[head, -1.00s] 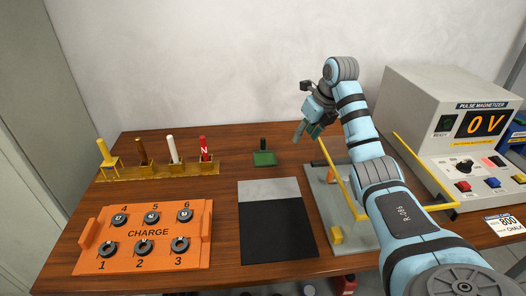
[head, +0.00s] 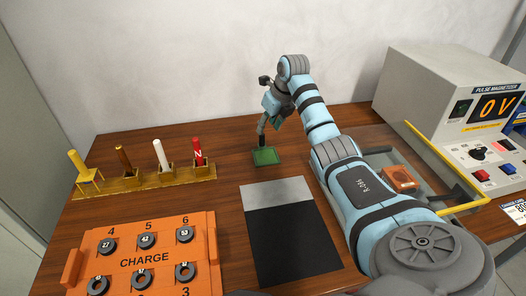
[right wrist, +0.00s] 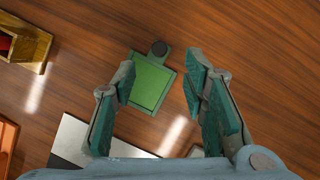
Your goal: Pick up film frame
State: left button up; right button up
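The film frame (head: 265,157) is a small green square plate with a dark round knob at its far edge. It lies on the wooden table behind the grey-and-black mat. In the right wrist view the film frame (right wrist: 152,84) shows between my fingers, its knob at the top. My right gripper (head: 264,128) is above the film frame, pointing down, and partly hides its knob in the head view. Its teal-padded fingers are spread apart and empty in the right wrist view (right wrist: 160,64). My left gripper is not in view.
A brass rack (head: 135,182) with several coloured sticks stands to the left. An orange CHARGE tray (head: 150,220) with dark rings is at front left. The grey-and-black mat (head: 290,240) lies in front. The pulse magnetizer (head: 430,85), reading 0 V, is at right, near a yellow bar (head: 470,207).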

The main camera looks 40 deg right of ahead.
aim_at(263, 135)
jog(key=b+x, duration=0.1)
jog(key=x, duration=0.6)
jog(key=shift+w+f+b, duration=0.25)
jog(key=shift+b, duration=0.15)
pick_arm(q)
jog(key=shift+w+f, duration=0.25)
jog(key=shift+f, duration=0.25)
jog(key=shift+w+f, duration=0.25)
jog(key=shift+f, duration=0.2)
pick_arm(e)
grip_shut()
